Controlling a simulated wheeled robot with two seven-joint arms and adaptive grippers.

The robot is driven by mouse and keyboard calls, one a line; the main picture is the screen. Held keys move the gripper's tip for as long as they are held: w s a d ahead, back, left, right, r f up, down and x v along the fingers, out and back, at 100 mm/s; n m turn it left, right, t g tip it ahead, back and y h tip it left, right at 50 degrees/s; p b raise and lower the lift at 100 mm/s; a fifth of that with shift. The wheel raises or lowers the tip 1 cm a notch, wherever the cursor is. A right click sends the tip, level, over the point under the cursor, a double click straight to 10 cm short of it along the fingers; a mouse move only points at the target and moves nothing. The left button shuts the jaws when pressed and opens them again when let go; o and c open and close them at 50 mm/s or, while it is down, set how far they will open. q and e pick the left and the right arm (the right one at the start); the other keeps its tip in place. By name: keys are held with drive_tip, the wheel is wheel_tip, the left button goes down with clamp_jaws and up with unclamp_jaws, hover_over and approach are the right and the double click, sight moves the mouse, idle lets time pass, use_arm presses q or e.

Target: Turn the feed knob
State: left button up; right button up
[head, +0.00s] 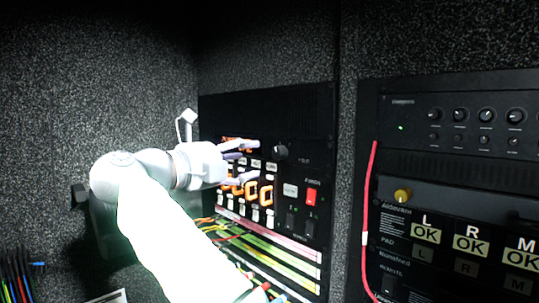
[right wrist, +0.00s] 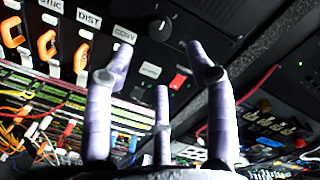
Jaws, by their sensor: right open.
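A round black knob (head: 280,151) sits on the upper right of the black panel, and I take it for the feed knob; its label is too small to read. It also shows in the right wrist view (right wrist: 160,28), with a pale pointer mark, beyond the fingertips. My right gripper (head: 256,162) is in front of the panel, to the left of the knob. In the right wrist view its purple-grey fingers (right wrist: 158,60) are spread and empty, apart from the knob. My left gripper is not in view.
A red switch (head: 311,197) sits below the knob. Orange-framed switches (right wrist: 47,45) and coloured patch cables (head: 265,245) are at the panel's left and bottom. A red cable (head: 368,220) hangs by the right rack, which has a yellow knob (head: 403,194) and several small knobs.

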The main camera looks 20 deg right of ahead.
sight(276, 154)
drive_tip(key=p+x, duration=0.1)
drive_tip(key=x, duration=0.9)
drive_tip(key=shift+a, duration=0.1)
clamp_jaws()
